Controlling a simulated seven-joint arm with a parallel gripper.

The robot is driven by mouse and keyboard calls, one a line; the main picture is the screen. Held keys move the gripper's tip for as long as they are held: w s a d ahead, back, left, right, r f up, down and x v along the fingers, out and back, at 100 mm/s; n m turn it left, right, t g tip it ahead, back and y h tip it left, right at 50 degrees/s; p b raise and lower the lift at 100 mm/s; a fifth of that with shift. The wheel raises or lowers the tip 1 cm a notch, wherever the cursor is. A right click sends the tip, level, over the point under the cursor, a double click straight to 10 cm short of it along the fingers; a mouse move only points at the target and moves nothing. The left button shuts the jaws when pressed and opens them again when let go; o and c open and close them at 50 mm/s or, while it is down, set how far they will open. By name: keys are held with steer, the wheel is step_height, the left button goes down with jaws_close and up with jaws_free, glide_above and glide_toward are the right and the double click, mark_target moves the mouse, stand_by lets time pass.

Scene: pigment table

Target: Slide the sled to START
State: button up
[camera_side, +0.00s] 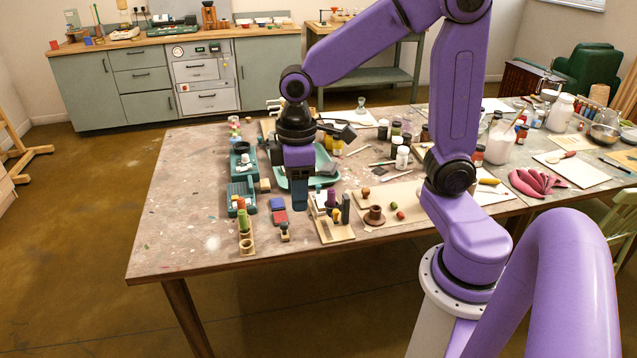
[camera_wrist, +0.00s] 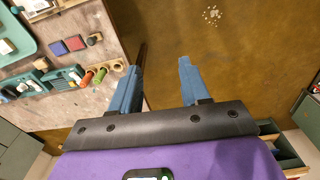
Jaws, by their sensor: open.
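A teal bench unit (camera_side: 240,194) stands near the left end of the table, with a second teal unit (camera_side: 242,160) carrying a white part just behind it. Teal units also show at the left of the wrist view (camera_wrist: 62,76). The sled is probably part of one of these; I cannot tell which part, and no START mark is readable. My gripper (camera_side: 300,204) points down above the table, right of the teal units. In the wrist view my gripper (camera_wrist: 159,72) has its two blue fingers apart with nothing between them, and floor shows behind them.
A stamp (camera_side: 285,231) and a wooden holder with a green cylinder (camera_side: 244,222) stand in front. A rack board (camera_side: 335,233) is right of the fingers, a teal tray (camera_side: 283,182) behind. The table's left end is bare.

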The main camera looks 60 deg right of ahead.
steer(key=w+d+f+m, duration=0.3)
steer(key=w+d+m, duration=0.1)
steer(key=w+d, duration=0.95)
steer(key=w+d+f+m, duration=0.2)
steer(key=d+f, duration=0.1)
steer(key=d, duration=0.8)
steer(key=w+d+f+m, duration=0.2)
steer(key=d, duration=1)
step_height(320, 180, down, 18)
steer(key=shift+a+r, duration=0.1)
steer(key=shift+r, duration=0.1)
jaws_close()
